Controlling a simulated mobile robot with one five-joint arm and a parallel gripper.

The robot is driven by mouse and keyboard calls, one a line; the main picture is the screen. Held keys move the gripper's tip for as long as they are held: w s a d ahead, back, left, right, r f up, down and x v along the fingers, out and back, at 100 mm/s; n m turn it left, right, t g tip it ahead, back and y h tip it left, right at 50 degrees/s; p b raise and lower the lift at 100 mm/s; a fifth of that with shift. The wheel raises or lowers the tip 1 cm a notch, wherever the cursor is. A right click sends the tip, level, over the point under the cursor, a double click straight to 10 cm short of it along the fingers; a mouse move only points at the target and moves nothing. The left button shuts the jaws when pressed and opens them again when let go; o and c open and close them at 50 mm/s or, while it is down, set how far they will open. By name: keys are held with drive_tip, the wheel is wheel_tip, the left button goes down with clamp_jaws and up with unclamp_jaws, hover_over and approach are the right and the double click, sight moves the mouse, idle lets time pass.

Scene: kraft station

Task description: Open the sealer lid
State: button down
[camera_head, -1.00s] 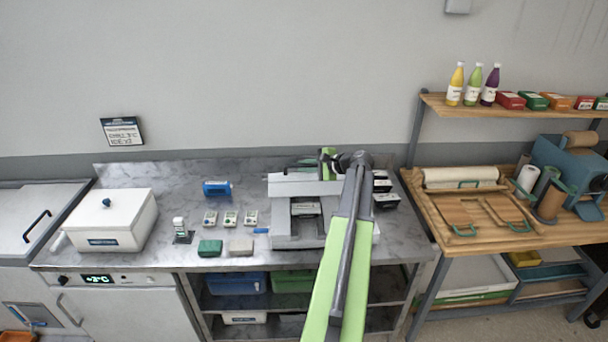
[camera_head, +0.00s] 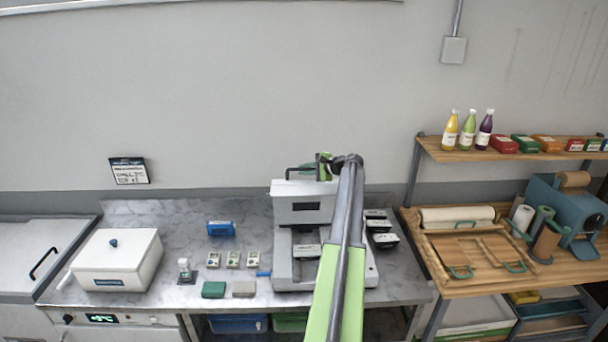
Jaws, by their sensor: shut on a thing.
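A small pale tray (camera_head: 306,251) lies inside the sealer's bed. My gripper (camera_head: 323,168) is at the top edge of the lid, shut on what appears to be the lid's handle; the contact itself is small and partly hidden. My green and grey arm covers the right part of the lid and sealer.
A white lidded box (camera_head: 118,262) stands at the counter's left. A blue item (camera_head: 221,228), several small packs (camera_head: 233,259) and green and grey blocks (camera_head: 214,289) lie left of the sealer. Dark trays (camera_head: 382,240) sit close on its right. A wooden bench (camera_head: 480,265) stands farther right.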

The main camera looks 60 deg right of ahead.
drive_tip(key=shift+s+d, duration=0.2)
drive_tip(key=shift+d, duration=0.05)
drive_tip(key=c, duration=1.4)
unclamp_jaws()
drive_tip(key=shift+s, duration=0.1)
drive_tip(key=shift+a, duration=0.1)
drive_tip(key=shift+s+r, duration=0.2)
drive_tip(key=s+p, duration=0.1)
drive_tip(key=s, duration=1.3)
drive_tip(key=shift+s+a+r, duration=0.15)
drive_tip(key=shift+a+r, duration=0.15)
drive_tip(key=shift+r, duration=0.1)
